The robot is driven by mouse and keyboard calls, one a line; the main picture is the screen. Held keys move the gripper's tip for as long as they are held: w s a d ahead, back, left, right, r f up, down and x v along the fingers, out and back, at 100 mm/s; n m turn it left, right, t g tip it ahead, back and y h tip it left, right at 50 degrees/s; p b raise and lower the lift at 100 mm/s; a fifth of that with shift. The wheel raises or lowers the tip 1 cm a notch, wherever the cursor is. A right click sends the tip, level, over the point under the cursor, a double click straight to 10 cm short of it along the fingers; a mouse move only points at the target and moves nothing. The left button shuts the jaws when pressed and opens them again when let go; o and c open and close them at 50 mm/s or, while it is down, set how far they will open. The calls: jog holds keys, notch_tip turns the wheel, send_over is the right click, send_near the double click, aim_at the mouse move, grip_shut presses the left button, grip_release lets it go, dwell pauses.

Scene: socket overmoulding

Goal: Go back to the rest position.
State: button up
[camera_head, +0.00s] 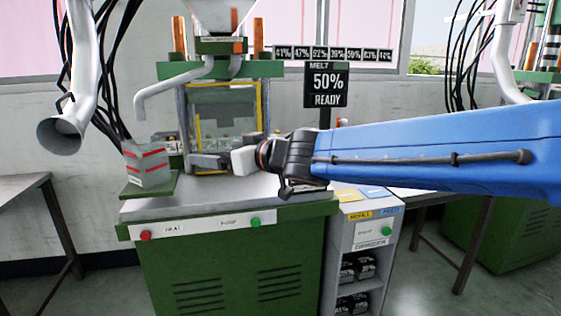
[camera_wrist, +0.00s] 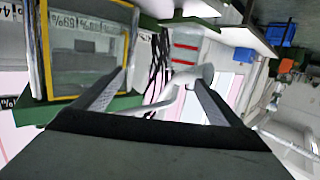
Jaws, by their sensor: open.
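My arm, a long blue link, reaches in from the right in the head view. My gripper (camera_head: 222,160) is in front of the green moulding press, above the grey bench top (camera_head: 225,189). It points left. In the wrist view both fingers of my gripper (camera_wrist: 158,78) are apart, with nothing held between them. The press window with a yellow frame (camera_head: 223,112) is behind the gripper; it also shows in the wrist view (camera_wrist: 85,50), at the upper left. The gripper hides part of the press's lower opening.
A grey container with red stripes (camera_head: 148,165) stands on a green ledge left of the gripper. A sign (camera_head: 327,86) reads "MELT 50% READY". A cabinet with black parts (camera_head: 362,235) stands right of the press. A curved pipe (camera_head: 165,88) hangs above left. A table (camera_head: 30,186) is far left.

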jog(key=w+d+f+m+t+h, duration=0.1)
jog(key=d+f+m+t+h, duration=0.15)
jog(key=d, duration=0.75)
jog(key=w+d+f+m+t+h, duration=0.15)
jog(key=d+h, duration=0.25)
jog(key=d, duration=0.5)
jog(key=s+d+f+m+g+h, duration=0.1)
jog(key=s+d+f+m+h, duration=0.15)
jog(key=d, duration=0.45)
jog(key=s+d+f+m+g+h, duration=0.1)
jog(key=s+d+f+h, duration=0.15)
jog(key=d, duration=0.35)
jog(key=s+d+f+m+g+h, duration=0.2)
jog(key=s+d+f+g, duration=0.1)
jog(key=s+d+f, duration=0.65)
jog(key=s+f+g, duration=0.2)
jog(key=s+f, duration=0.2)
jog(key=s, duration=0.3)
jog(key=s+d+f+g, duration=0.1)
jog(key=s+f+g, duration=0.1)
jog(key=s+f, duration=0.2)
jog(key=s+m+y, duration=0.1)
jog(key=s, duration=0.2)
jog(key=shift+d, duration=0.2)
